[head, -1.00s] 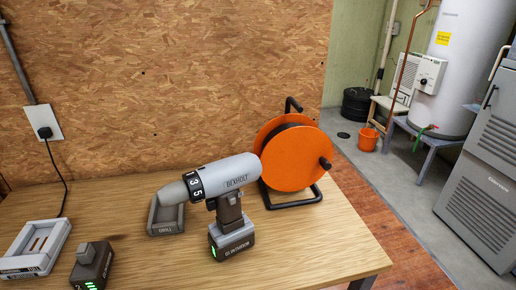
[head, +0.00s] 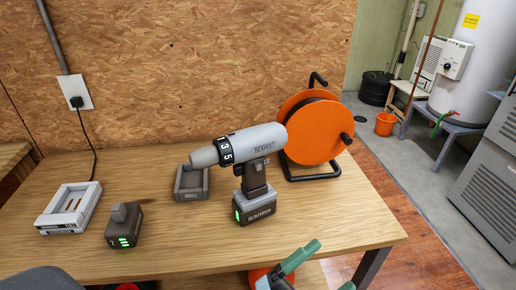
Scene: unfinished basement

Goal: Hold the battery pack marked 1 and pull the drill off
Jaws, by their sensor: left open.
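The grey drill (head: 243,143) stands upright on the wooden table (head: 330,228), its chuck pointing left. A dark battery pack (head: 254,209) with a green light is seated under its handle; I cannot clearly read a number 1 on it. Another dark pack (head: 124,228), marked 2, with green lights, stands loose at the left. My left gripper (head: 333,264) shows at the bottom edge with teal fingers apart. It is empty, in front of and below the drill's battery pack, and touches neither. Part of it is cut off by the frame. My right gripper is not in view.
A white charger (head: 70,209) with a cord sits at the table's left. A small grey tray (head: 192,184) stands behind the chuck. An orange cable reel (head: 316,130) stands right behind the drill. The table's front right is clear.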

